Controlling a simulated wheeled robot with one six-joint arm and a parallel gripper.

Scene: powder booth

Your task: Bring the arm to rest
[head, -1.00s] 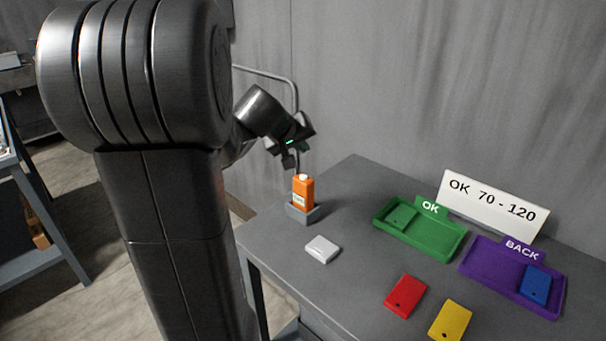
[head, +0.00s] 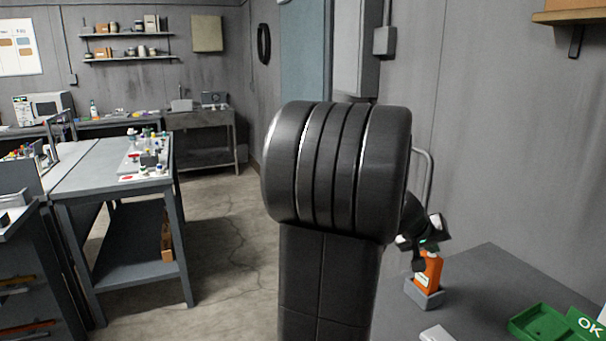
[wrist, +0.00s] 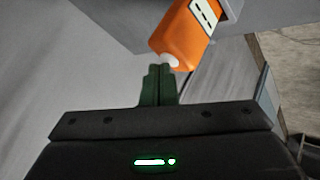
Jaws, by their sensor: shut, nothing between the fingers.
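My gripper (head: 418,262) is at the right of the head view, beside the orange gauge and partly in front of it. In the wrist view its dark green fingers (wrist: 157,80) are together with nothing between them. The orange gauge (head: 433,270) stands upright in a small grey holder (head: 425,299) on the table. In the wrist view the orange gauge (wrist: 180,38) is just beyond the fingertips, its white tip close to them. Whether they touch is hard to tell.
The grey table (head: 480,280) bears a white block (head: 437,334) and a green OK tray (head: 545,322), both cut off by the frame. A wall pipe (head: 430,175) rises behind my arm. A workbench (head: 105,170) stands left, with open floor (head: 225,235) between.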

